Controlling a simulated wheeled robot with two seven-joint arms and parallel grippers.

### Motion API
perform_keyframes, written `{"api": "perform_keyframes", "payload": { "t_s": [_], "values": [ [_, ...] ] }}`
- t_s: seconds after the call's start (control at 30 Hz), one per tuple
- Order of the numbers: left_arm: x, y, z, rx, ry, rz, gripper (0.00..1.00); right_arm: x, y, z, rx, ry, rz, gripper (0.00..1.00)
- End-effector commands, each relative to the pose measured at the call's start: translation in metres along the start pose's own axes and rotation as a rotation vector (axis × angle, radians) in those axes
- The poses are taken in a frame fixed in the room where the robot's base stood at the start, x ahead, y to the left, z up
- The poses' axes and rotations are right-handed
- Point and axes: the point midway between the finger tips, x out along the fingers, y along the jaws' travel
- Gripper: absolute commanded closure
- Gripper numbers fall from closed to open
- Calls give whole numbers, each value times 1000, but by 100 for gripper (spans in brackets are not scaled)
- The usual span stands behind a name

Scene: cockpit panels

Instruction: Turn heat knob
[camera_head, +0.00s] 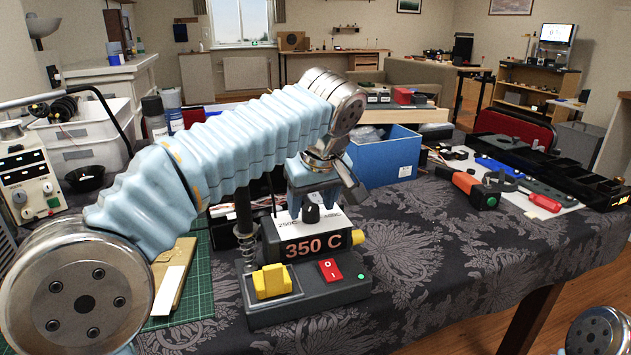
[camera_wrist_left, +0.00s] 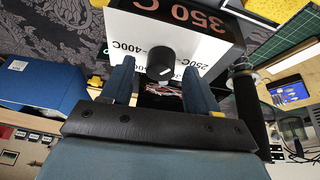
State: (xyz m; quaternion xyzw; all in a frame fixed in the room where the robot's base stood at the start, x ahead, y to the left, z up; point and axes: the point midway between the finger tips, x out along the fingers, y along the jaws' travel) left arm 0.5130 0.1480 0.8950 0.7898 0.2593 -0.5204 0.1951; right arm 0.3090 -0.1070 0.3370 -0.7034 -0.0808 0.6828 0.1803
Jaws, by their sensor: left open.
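The soldering station (camera_head: 310,295) stands on the patterned cloth, its front reading 350 C. Its black heat knob (camera_head: 311,213) is on the white sloped top, between the 250C and 400C labels. The knob (camera_wrist_left: 161,63) also shows in the left wrist view, with a small white mark on it. My left gripper (camera_head: 312,190) is just above the knob, pointing down, open and empty. In the left wrist view its two blue fingers (camera_wrist_left: 158,78) lie on either side of the knob, with a gap at each side. My right gripper is out of view.
A yellow sponge (camera_head: 271,281) and a red switch (camera_head: 330,270) are at the station's front. A coiled iron holder (camera_head: 245,215) stands at its left. A blue box (camera_head: 385,157) is behind it to the right. Cloth at right front is clear.

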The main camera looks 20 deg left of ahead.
Motion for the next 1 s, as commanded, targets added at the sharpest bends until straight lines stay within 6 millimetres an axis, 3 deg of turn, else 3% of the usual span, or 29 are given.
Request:
{"api": "perform_keyframes", "payload": {
  "t_s": [0.47,0.7,1.0],
  "values": [
    [-110,1,0,1,1,3,40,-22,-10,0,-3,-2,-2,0],
    [-129,1,0,1,0,1,40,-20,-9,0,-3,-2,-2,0],
    [-131,0,0,1,0,0,40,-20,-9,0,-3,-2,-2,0]
  ]
}}
